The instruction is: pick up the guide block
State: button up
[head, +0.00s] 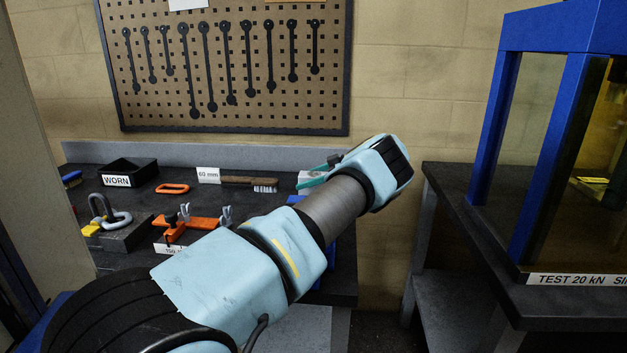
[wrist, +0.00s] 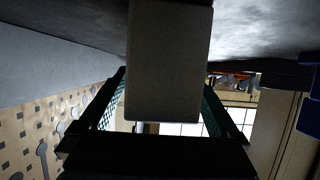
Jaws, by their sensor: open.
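The guide block is probably the pale grey block (head: 308,178) at the right end of the dark bench in the head view, partly hidden by my gripper (head: 322,176). In the wrist view a plain grey block (wrist: 168,62) fills the middle, between the two green-padded fingers of my gripper (wrist: 165,82). My gripper is open, one finger on each side of the block. The fingers look very close to its sides; I cannot tell whether they touch. The block appears to rest on the bench.
The bench (head: 130,228) also holds a black WORN tray (head: 128,166), shackles (head: 108,217), an orange clamp (head: 188,224), an orange link (head: 173,188) and a wooden-handled brush (head: 248,181). A pegboard (head: 225,70) hangs behind. A blue-framed press (head: 545,150) stands right.

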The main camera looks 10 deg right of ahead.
jog(key=shift+w+a+f, duration=0.1)
jog(key=shift+a+f, duration=0.1)
jog(key=shift+a, duration=0.25)
grip_shut()
dwell(0.6)
jog(key=shift+r, duration=0.15)
